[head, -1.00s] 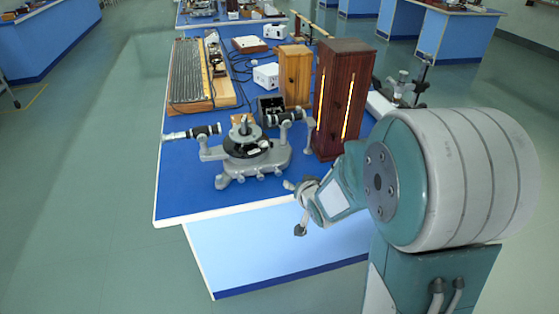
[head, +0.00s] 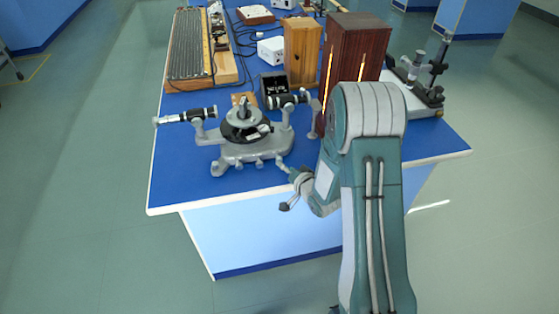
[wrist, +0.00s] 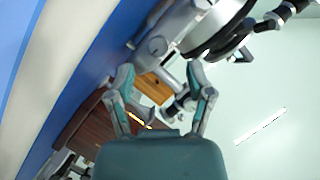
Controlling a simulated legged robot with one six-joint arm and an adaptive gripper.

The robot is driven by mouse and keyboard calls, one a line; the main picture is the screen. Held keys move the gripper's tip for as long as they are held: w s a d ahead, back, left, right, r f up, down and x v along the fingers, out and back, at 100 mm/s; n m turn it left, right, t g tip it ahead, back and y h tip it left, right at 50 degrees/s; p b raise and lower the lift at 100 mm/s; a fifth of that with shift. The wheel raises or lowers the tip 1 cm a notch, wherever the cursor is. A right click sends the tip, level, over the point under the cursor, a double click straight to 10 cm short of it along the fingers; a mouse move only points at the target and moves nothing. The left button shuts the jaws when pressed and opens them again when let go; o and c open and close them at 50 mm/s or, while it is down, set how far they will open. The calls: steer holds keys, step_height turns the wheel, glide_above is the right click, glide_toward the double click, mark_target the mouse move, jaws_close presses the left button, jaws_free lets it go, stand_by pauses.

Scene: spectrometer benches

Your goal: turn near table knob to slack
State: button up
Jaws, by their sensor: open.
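A grey spectrometer (head: 240,152) with a dark round table (head: 246,127) and two side tubes stands near the front edge of the blue bench. Small grey knobs (head: 259,163) show along the near side of its base; I cannot tell for sure which is the table knob. My gripper (head: 284,187) is open at the bench's front edge, just right of and in front of the base. In the wrist view, the open fingers (wrist: 160,72) point at the spectrometer, with a rounded grey part (wrist: 157,46) beyond and between them. Nothing is visibly held.
A dark brown wooden box (head: 354,58) with glowing slits stands close behind my arm. A lighter wooden box (head: 301,53) and a small black box (head: 272,88) sit behind the spectrometer. A stand (head: 420,75) is at the right. The bench's left front is bare.

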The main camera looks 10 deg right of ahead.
mark_target(282, 161)
steer(key=x, duration=0.4)
steer(key=shift+w+d, duration=0.1)
steer(key=shift+d, duration=0.2)
steer(key=shift+w+a+f, duration=0.1)
steer(key=shift+w+f, duration=0.05)
steer(key=shift+w, duration=0.1)
steer(key=shift+w+a, duration=0.15)
steer(key=shift+a, duration=0.15)
steer(key=shift+c, duration=0.3)
steer(key=shift+d, duration=0.1)
jaws_close()
